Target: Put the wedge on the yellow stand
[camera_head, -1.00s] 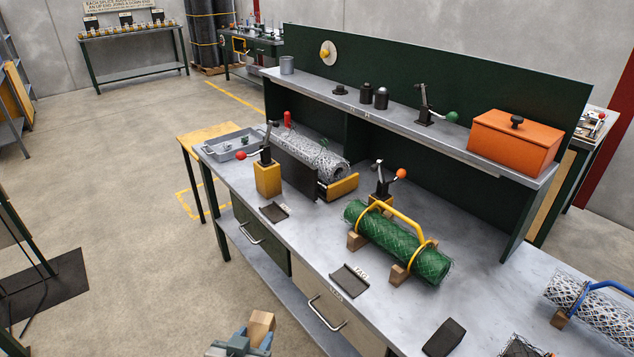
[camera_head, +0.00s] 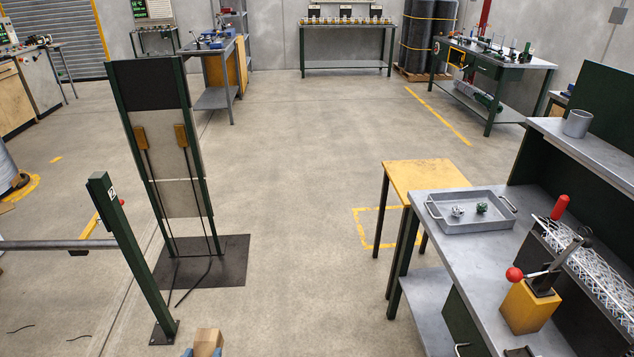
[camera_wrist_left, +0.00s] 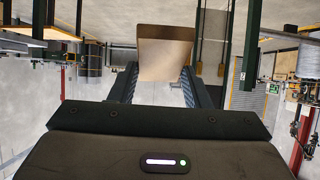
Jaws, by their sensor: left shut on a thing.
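The wedge (camera_head: 208,339) is a light brown wooden block at the bottom edge of the head view. My left gripper (camera_head: 204,352) is shut on it, and only the fingertips show there. In the left wrist view the wedge (camera_wrist_left: 165,52) sits between the two dark fingers of the left gripper (camera_wrist_left: 161,84), held clear of any surface. The yellow stand (camera_head: 428,177) has a flat, bare yellow top on dark legs, right of centre in the head view. It stands beyond and to the right of the wedge, well apart from it. My right gripper is not in view.
A dark green post (camera_head: 133,262) and a tall panel frame (camera_head: 170,150) stand at the left. Open floor lies between them and the stand.

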